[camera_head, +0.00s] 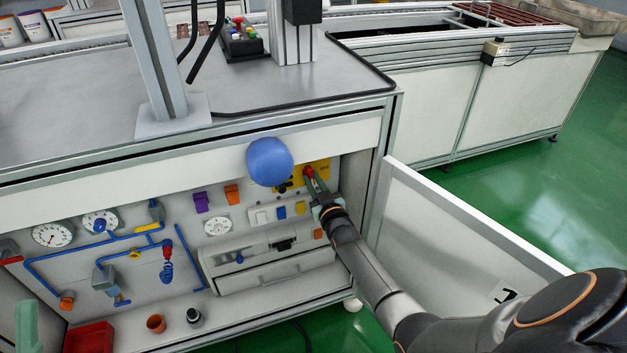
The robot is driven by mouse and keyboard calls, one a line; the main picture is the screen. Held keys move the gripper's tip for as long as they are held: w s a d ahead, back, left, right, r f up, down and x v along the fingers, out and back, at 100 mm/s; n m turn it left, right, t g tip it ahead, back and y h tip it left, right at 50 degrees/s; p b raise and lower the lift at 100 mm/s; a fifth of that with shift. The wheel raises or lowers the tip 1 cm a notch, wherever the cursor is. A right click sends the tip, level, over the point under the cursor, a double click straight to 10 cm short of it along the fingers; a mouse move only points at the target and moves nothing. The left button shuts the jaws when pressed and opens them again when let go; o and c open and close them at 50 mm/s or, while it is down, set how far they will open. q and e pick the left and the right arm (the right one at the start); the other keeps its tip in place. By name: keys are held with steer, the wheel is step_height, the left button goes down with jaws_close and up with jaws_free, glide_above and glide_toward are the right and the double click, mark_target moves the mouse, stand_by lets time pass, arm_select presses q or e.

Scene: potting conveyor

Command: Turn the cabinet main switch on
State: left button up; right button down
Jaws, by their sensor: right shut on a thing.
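The main switch shows as a red knob (309,172) on a yellow plate (323,168) at the upper right of the open cabinet's back panel. My right gripper (312,180) reaches in from the lower right, with its fingertips at the red knob and shut on it. The fingers hide part of the knob and plate, so its turn position cannot be read.
A blue round thing (270,162) covers the cabinet's top edge just left of the plate. The open white door (455,225) stands right of my right arm. Gauges (53,234), blue pipes and a red bin (90,338) are at left.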

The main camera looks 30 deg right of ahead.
arm_select(q)
steer(key=shift+r, duration=0.1)
arm_select(e)
steer(key=shift+m, duration=0.7)
steer(key=c, duration=0.8)
jaws_free()
steer(key=shift+s+a+p, duration=0.2)
steer(key=shift+s+p, duration=0.35)
steer(key=shift+s, duration=0.05)
arm_select(q)
step_height(320, 180, up, 4)
steer(key=p, duration=0.3)
steer(key=w+a+f+n+y+p, duration=0.1)
steer(key=w+f+n+y, duration=0.2)
steer(key=f+y, duration=0.1)
steer(key=shift+w+f+y, duration=0.4)
steer(key=shift+y, duration=0.1)
arm_select(e)
steer(key=v, duration=1.1)
steer(key=shift+s+a, duration=0.15)
